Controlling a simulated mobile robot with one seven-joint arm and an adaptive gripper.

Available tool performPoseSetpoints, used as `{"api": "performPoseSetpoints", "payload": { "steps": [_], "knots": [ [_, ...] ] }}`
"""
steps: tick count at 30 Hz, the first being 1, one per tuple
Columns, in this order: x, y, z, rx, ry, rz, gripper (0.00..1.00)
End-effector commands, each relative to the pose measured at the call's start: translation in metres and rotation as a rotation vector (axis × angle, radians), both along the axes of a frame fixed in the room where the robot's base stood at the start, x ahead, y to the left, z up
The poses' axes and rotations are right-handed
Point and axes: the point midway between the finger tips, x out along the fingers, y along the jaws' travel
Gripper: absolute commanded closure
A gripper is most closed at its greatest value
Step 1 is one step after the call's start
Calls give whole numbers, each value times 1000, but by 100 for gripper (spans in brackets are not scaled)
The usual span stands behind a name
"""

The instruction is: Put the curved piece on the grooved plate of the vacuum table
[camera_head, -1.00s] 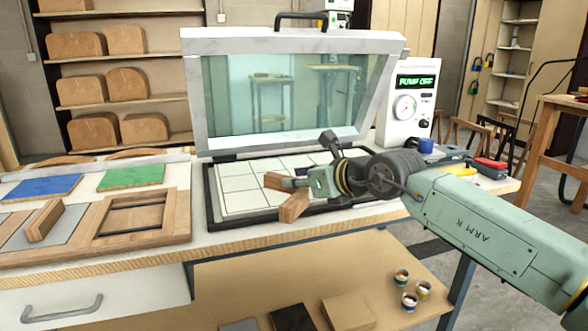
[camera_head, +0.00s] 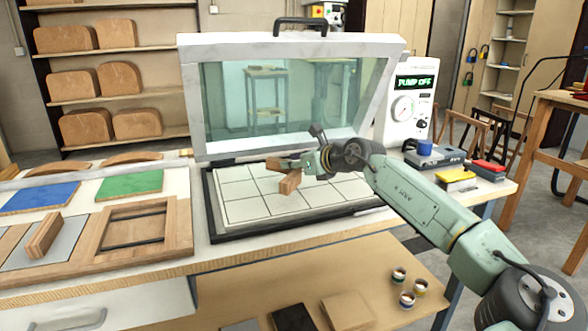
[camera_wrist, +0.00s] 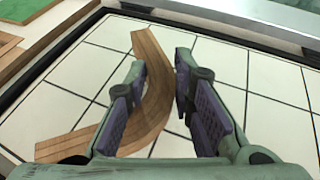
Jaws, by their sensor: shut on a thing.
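The curved piece (camera_head: 289,184) is a bent strip of layered brown wood. My gripper (camera_head: 300,163) is shut on it, over the back middle part of the white grooved plate (camera_head: 250,207). In the wrist view, the curved piece (camera_wrist: 155,85) passes between the two fingers of my gripper (camera_wrist: 160,75), and its near-left end reaches out past the left finger. The grooved plate also shows beneath it (camera_wrist: 270,85). I cannot tell whether the piece touches the plate.
The vacuum table's glazed lid (camera_head: 190,100) stands open behind the plate. A pump unit (camera_head: 408,105) reading "PUMP OFF" stands to the right. A wooden frame (camera_head: 180,225) and a small wood block (camera_head: 44,236) lie to the left. The front of the plate is clear.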

Motion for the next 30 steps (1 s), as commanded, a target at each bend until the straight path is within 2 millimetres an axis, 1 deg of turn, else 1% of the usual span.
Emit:
{"api": "performPoseSetpoints", "payload": {
  "steps": [5, 9, 12, 22, 23, 30],
  "knots": [
    [12, 0, 0, 2, 1, 0, 100],
    [10, 0, -22, 2, 4, 0, 100],
    [10, 0, -34, 2, 1, 0, 100],
    [10, 0, -40, 0, 0, 0, 100],
    [10, 0, -40, 0, 0, 0, 77],
    [10, 0, -39, 0, 0, 0, 61]
  ]
}}
